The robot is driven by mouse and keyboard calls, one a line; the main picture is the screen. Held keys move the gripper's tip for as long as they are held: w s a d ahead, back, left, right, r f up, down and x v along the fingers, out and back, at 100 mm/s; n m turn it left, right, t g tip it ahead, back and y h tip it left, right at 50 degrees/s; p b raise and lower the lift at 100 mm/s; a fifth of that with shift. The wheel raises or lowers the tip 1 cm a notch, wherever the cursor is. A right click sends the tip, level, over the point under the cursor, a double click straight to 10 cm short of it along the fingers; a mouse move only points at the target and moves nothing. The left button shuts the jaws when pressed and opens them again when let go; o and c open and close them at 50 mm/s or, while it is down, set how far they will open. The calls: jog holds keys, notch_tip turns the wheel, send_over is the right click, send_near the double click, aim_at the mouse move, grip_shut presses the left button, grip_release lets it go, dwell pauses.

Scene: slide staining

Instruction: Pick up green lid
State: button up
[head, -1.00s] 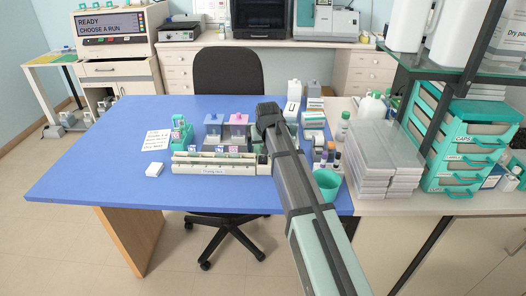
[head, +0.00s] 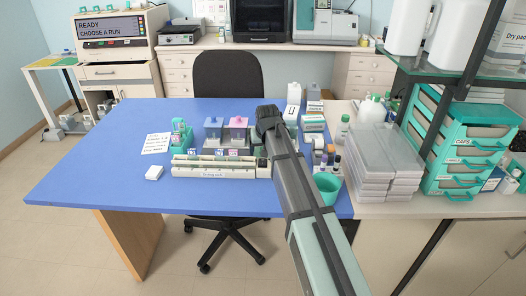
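No green lid can be made out for certain. My gripper (head: 267,118) is over the right part of the blue table, just right of the jars, seen from behind. Its fingers are hidden by my own wrist, so I cannot tell whether they are open or hold anything. A grey-blue jar (head: 213,130) and a pink-lidded purple jar (head: 236,131) stand side by side left of my gripper. A small dark green patch (head: 259,151) shows beside my wrist, partly covered by it; I cannot tell what it belongs to.
A long white rack (head: 215,171) lies in front of the jars. A teal slide holder (head: 180,134), a paper note (head: 157,143) and a white block (head: 155,173) are at left. A teal cup (head: 327,187) and several bottles stand right of my arm. The table's left side is clear.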

notch_tip(320, 180, up, 9)
jog(key=shift+f, duration=0.1)
jog(key=shift+w+r+n, duration=0.3)
jog(key=shift+r, duration=0.15)
jog(key=w+n+g+y, duration=0.1)
jog(key=w+n, duration=0.1)
jog(key=n, duration=0.1)
jog(key=w+n+g+y, duration=0.1)
jog(key=w+n, duration=0.1)
jog(key=n, duration=0.2)
jog(key=w+r+n+g+y, duration=0.1)
jog(key=w+n, duration=0.2)
jog(key=shift+w+a+n, duration=0.1)
jog(key=shift+a+n, duration=0.15)
jog(key=shift+n, duration=0.15)
jog(key=w+n, duration=0.1)
jog(key=w+n+g+y, duration=0.1)
jog(key=n, duration=0.1)
jog(key=shift+d+r+n, duration=0.1)
jog(key=shift+r+n, duration=0.2)
jog(key=shift+r, duration=0.05)
jog(key=shift+w+d+r+n+g, duration=0.15)
jog(key=shift+w+n+g, duration=0.2)
jog(key=shift+n+g, duration=0.45)
jog(key=shift+f, duration=0.25)
jog(key=shift+f, duration=1.75)
jog(key=shift+f, duration=0.2)
